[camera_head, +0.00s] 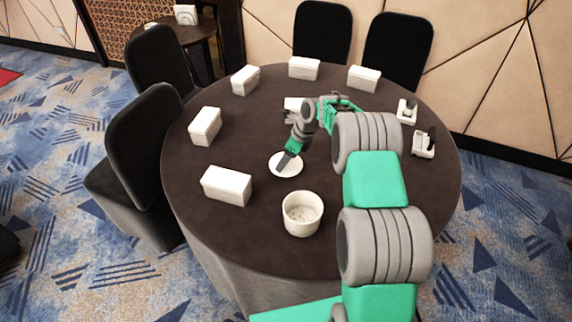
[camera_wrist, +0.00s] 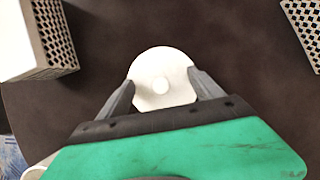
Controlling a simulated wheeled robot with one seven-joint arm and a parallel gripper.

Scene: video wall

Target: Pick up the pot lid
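The pot lid (camera_head: 294,168) is a white round disc lying on the dark round table, behind a white pot (camera_head: 303,229). In the wrist view my gripper (camera_wrist: 161,86) is open, with one finger on each side of the lid's near part and nothing held. I cannot tell whether the fingers touch the lid or sit just above it.
Several white perforated boxes (camera_head: 226,186) stand around the table (camera_head: 350,235). One box (camera_wrist: 40,40) is at the wrist view's upper left. Two small white and black items (camera_head: 423,147) stand at the right. Black chairs (camera_head: 145,135) surround the far and left sides.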

